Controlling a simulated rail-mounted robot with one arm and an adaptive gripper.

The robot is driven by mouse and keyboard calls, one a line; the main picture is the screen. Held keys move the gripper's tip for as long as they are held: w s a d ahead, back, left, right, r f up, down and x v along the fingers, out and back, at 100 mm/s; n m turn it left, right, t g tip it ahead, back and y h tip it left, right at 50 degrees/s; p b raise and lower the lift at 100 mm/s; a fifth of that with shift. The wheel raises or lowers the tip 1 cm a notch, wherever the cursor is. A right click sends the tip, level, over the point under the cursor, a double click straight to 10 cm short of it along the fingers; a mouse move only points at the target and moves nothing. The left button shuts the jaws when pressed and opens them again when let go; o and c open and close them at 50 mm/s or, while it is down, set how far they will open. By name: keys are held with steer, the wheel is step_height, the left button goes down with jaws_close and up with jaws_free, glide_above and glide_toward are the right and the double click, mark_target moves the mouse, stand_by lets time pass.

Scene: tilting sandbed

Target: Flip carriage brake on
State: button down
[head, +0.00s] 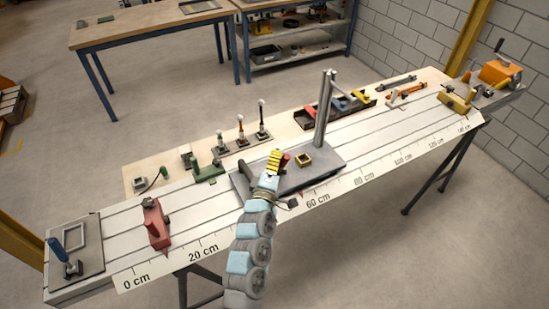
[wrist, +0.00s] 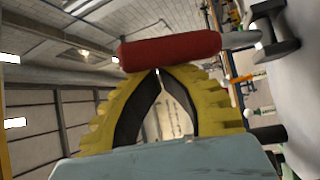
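The carriage (head: 325,172) is a dark grey plate on the rail, with an upright grey post. A red lever handle (head: 285,160), apparently the carriage brake, stands at its left part. My gripper (head: 274,155) is at the handle's left, very close to it. In the wrist view the red handle (wrist: 170,48) lies across the picture just past my yellow fingertips (wrist: 158,70), its metal shaft running right. The fingertips come together, with an empty gap lower between the black pads. The handle is not between the fingers. I cannot tell whether the tips touch it.
A red clamp-like piece (head: 156,224) stands on the rail at left, a green one (head: 207,172) behind. Three small posts (head: 241,132) stand behind the carriage. The rail right of the carriage is clear for a stretch.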

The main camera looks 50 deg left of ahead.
steer(key=shift+d, duration=0.1)
stand_by(0.3)
steer(key=shift+s+d+f, duration=0.1)
stand_by(0.3)
steer(key=f+b+v, duration=0.1)
steer(key=v, duration=0.8)
steer(key=shift+s+f, duration=0.3)
steer(key=shift+f, duration=0.05)
stand_by(0.4)
